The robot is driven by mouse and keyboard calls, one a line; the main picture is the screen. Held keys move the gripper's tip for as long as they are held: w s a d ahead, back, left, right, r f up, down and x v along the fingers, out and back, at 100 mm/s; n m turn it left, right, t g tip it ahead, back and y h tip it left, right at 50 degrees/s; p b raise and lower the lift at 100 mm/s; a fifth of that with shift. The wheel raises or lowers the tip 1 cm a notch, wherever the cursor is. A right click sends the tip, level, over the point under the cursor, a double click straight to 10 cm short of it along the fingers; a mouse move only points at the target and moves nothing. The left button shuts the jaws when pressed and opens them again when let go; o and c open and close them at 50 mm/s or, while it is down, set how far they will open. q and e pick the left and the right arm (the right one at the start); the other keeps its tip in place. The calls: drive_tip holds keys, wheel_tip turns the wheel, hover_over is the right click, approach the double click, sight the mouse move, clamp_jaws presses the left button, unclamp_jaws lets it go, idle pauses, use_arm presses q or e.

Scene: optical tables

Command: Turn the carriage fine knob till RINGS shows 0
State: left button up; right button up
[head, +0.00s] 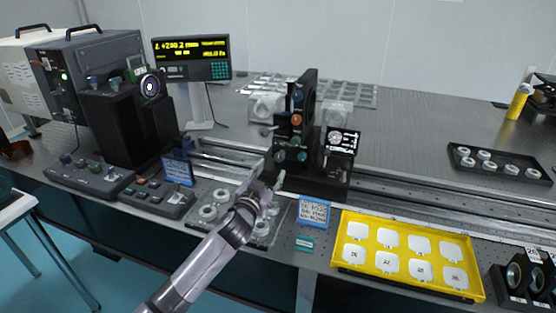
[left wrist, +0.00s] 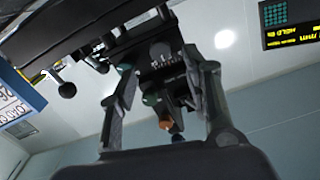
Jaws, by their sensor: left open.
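The black carriage (head: 308,110) stands on the rail, with a blue, an orange and several teal knobs on its front. Which is the fine knob I cannot tell. A small screen (head: 342,141) on its right shows a ring pattern; its text is too small to read. My left gripper (head: 270,187) is low in front of the carriage, apart from the upper knobs. In the left wrist view the gripper (left wrist: 162,70) is open, with a dark round knob (left wrist: 160,50) showing between the fingers; contact is unclear. My right gripper is not in view.
The readout (head: 191,59) with yellow digits stands behind left. A tray of rings (head: 208,190) lies under my left arm. A yellow tray (head: 408,255) of white pieces lies front right. A black tray (head: 500,163) is farther right. Control boxes (head: 90,177) stand at left.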

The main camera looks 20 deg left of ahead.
sight(278, 159)
use_arm(q)
drive_tip(key=w, duration=0.5)
drive_tip(key=shift+w, duration=1.2)
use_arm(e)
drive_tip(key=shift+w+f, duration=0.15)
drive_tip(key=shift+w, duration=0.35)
use_arm(q)
drive_tip(key=shift+c, duration=0.2)
clamp_jaws()
